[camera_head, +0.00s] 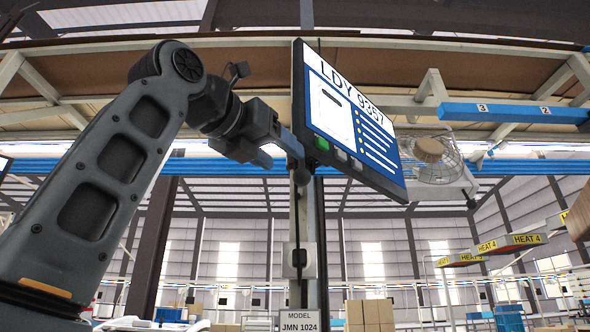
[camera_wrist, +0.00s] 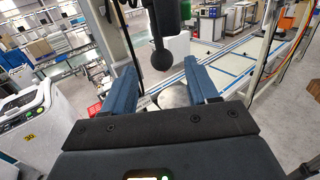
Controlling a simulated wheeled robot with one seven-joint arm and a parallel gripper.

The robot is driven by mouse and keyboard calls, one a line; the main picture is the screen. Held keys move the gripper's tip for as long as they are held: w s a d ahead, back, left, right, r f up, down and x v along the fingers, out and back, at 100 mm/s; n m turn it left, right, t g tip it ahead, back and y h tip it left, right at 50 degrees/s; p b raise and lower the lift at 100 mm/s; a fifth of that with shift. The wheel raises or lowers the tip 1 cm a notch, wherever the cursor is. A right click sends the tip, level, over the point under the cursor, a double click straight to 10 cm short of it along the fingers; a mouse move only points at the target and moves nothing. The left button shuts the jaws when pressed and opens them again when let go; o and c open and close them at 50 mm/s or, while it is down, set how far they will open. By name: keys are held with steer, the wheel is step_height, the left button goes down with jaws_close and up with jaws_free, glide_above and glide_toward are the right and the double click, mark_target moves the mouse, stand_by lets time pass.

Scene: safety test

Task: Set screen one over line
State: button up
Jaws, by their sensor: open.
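The screen (camera_head: 350,118), showing "LDY 9357", hangs tilted high at the centre of the head view, beside an upright post (camera_head: 302,225). My gripper (camera_head: 280,148) is at the left of the screen, close to its lower left edge. In the wrist view its two blue fingers (camera_wrist: 160,72) are apart, with nothing held between them. A dark ball-ended handle (camera_wrist: 162,55) shows just ahead of the fingertips; I cannot tell if it touches them. A long pale work line with blue edges (camera_wrist: 232,68) lies below, beyond the fingers.
A fan (camera_head: 438,160) is right of the screen. A blue beam (camera_head: 515,112) numbered 3 and 2 runs at the upper right. Yellow "HEAT 4" signs (camera_head: 524,239) hang at the right. A white machine (camera_wrist: 28,115) stands at the left of the wrist view.

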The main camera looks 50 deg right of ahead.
mark_target(300, 167)
steer(key=shift+w+d+r+p, duration=0.15)
steer(key=shift+d+p, duration=0.4)
steer(key=shift+d, duration=1.45)
steer(key=shift+w+d+r+p, duration=0.15)
steer(key=shift+d+p, duration=0.4)
steer(key=shift+d, duration=1.4)
steer(key=shift+f, duration=0.1)
jaws_close()
